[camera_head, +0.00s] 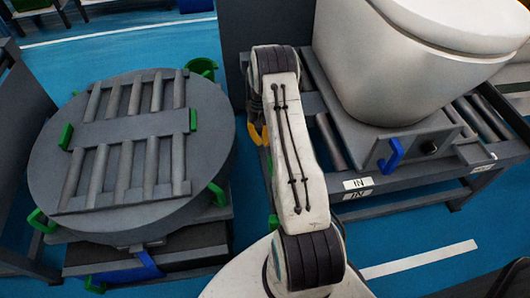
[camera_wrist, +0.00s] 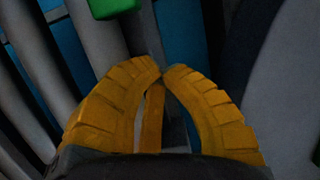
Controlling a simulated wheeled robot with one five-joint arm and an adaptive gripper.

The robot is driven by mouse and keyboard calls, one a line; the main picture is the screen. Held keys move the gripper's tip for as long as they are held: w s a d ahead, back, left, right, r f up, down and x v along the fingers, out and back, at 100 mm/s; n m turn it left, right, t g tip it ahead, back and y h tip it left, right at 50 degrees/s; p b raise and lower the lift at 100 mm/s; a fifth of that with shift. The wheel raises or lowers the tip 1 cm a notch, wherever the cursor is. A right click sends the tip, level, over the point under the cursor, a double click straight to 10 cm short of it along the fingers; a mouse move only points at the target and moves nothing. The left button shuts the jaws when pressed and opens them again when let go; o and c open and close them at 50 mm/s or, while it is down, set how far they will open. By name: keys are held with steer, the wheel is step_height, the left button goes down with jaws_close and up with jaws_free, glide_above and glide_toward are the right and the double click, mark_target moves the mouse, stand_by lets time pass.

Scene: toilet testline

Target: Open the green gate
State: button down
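Several green parts show in the head view, and I cannot tell which one is the green gate. Green pieces (camera_head: 193,120) sit around the round grey turntable (camera_head: 110,132), one on its right edge and another at its left (camera_head: 66,136). A green piece (camera_head: 273,222) also shows beside my arm, partly hidden. My gripper (camera_head: 258,133) is mostly hidden behind my arm, with a yellow finger showing between the turntable and the right conveyor. In the wrist view its yellow fingertips (camera_wrist: 161,71) meet, with nothing seen between them. A green block (camera_wrist: 112,8) lies beyond the tips, apart from them.
A white toilet (camera_head: 390,65) stands on a plate on the right roller conveyor (camera_head: 480,120). A blue stop (camera_head: 391,155) stands upright before it. Grey rollers (camera_wrist: 85,40) are close to the gripper at left in the wrist view.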

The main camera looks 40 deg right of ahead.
steer(key=shift+s+a+f, duration=0.15)
steer(key=shift+s+a, duration=0.05)
steer(key=shift+s, duration=0.2)
steer(key=shift+s+a, duration=0.35)
steer(key=shift+s, duration=0.35)
steer(key=shift+s+a, duration=0.3)
steer(key=shift+s, duration=0.4)
